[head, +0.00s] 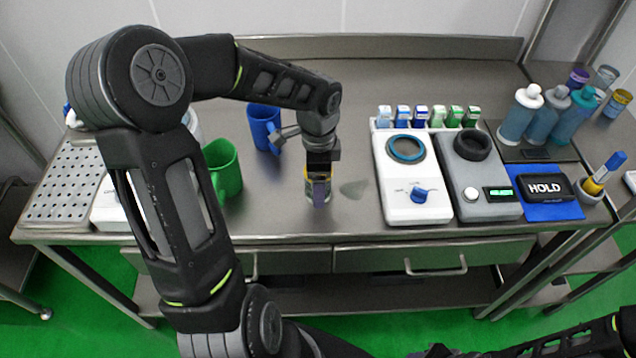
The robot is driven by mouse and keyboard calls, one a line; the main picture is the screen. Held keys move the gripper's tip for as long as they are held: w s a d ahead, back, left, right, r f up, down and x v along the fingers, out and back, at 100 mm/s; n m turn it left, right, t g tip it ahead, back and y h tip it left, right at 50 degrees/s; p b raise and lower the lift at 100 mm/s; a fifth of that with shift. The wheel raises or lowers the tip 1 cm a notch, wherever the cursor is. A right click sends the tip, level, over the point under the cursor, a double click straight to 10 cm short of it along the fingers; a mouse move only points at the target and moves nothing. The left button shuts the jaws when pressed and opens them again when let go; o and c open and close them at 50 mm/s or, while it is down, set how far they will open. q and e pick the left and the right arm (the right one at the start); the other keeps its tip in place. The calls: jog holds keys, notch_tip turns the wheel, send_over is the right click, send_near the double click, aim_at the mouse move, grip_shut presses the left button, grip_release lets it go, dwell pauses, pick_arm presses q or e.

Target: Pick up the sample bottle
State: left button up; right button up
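My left gripper (319,172) points down over the middle of the table. A small bottle (319,192), greyish purple with a yellow edge, stands upright on the steel top directly under and between its fingers. It looks like the sample bottle. Its upper part is hidden by the gripper, and I cannot tell whether the fingers are closed on it. My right arm lies low at the bottom right; dark parts that look like its gripper (440,351) are cut by the frame edge, and their opening cannot be made out.
A blue mug (264,128) and a green mug (224,168) stand left of the bottle. Right of it are a white device with a blue knob (400,203), a grey device (484,205), a row of small vials (437,117), larger bottles (520,113) and a HOLD sign (545,188).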

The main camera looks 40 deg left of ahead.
dwell(0.6)
pick_arm(q)
jog(key=c, duration=1.5)
